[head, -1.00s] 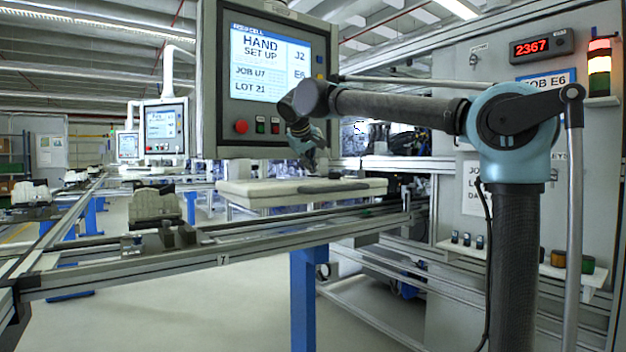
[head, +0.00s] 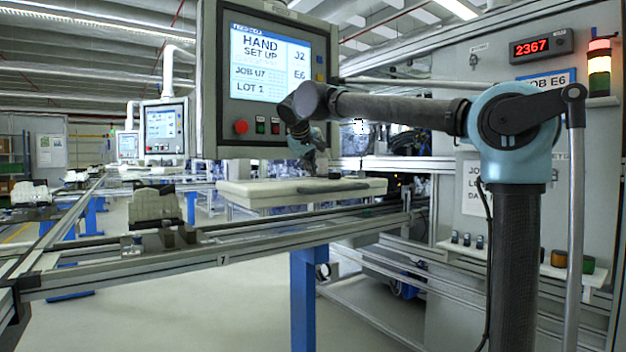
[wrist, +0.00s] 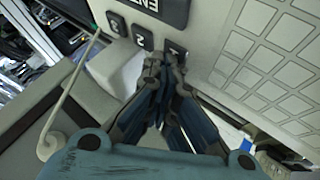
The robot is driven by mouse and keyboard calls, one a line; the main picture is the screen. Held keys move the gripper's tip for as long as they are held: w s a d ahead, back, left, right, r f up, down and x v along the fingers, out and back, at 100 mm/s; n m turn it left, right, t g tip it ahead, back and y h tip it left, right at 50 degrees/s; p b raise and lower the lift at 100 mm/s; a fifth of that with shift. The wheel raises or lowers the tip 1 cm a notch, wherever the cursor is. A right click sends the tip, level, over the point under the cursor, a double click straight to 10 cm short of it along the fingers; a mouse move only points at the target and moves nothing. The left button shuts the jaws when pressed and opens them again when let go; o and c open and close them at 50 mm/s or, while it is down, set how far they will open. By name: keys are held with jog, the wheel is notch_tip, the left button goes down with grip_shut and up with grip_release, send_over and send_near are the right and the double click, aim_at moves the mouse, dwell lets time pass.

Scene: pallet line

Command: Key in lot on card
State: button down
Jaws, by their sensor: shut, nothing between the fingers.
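The hand set up screen (head: 270,62) reads JOB U7 and LOT 1, with J2 and E6 at its right. A white card (head: 474,172) on the right-hand panel is mostly hidden behind my arm; only the starts of its lines show. My gripper (head: 313,170) is low over a pale slab-like keyboard (head: 270,192). In the wrist view my gripper (wrist: 168,58) is shut and empty, its tips at a dark key (wrist: 178,46). I cannot tell whether they touch it. Other dark keys (wrist: 117,24) and a large key marked EN (wrist: 160,9) lie beside it.
A blue JOB E6 sign (head: 546,80) and a red display (head: 541,47) reading 2367 are on the right panel. A rail (head: 200,268) runs across the front. Pale blank squares (wrist: 266,62) cover the keyboard's right part in the wrist view.

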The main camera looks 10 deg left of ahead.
jog(key=shift+r, duration=0.9)
jog(key=shift+r, duration=2.5)
